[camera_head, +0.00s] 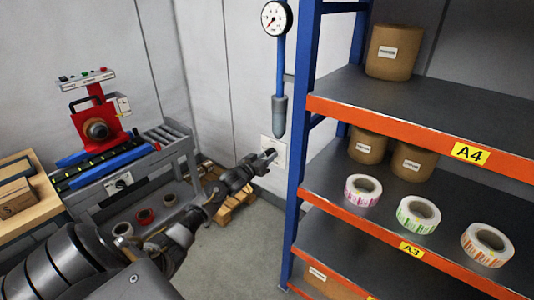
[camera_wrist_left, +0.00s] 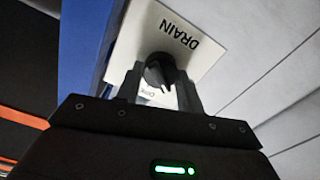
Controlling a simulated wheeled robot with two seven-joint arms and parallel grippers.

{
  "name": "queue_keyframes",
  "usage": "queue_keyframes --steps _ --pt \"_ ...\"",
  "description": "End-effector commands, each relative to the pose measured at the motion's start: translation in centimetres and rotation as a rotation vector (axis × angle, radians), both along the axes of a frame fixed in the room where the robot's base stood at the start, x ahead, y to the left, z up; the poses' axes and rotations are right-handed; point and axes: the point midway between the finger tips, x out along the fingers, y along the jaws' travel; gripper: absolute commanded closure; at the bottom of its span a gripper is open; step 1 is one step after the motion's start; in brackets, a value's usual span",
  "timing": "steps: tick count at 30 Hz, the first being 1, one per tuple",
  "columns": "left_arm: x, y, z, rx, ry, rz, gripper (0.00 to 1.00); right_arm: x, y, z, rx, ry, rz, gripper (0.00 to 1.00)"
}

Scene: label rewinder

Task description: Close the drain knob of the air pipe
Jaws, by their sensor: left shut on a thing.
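The air pipe (camera_head: 280,75) runs down the wall beside the shelf, with a round gauge (camera_head: 274,18) on it and a grey bowl (camera_head: 279,116) at its lower end. Below it is a white drain plate (camera_head: 270,150), which also shows in the left wrist view with the word DRAIN (camera_wrist_left: 185,37). The black drain knob (camera_wrist_left: 160,72) sits on that plate, between the fingers of my left gripper (camera_wrist_left: 162,85). My left gripper also shows in the head view (camera_head: 270,154), at the plate, shut on the knob. The fingers partly hide the knob in the head view. My right gripper is out of view.
A blue and orange shelf (camera_head: 420,130) with label rolls and brown drums stands close to the right of the plate. A red rewinder machine (camera_head: 98,128) on a bench is at the left. A wooden pallet (camera_head: 232,205) lies on the floor under my left arm.

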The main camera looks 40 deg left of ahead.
Motion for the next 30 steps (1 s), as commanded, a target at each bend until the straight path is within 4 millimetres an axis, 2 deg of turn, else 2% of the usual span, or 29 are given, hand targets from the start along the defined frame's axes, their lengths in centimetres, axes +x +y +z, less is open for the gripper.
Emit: queue_keyframes --steps 3,15,30 --pt "0.0 0.0 0.3 -0.113 -0.002 0.001 0.86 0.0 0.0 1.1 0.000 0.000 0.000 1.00" --pt "0.0 0.1 0.2 -0.439 -0.009 0.001 0.86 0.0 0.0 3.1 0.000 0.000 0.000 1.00" --pt "0.0 0.1 -0.1 -0.615 -0.012 0.000 0.86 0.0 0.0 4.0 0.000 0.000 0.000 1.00"
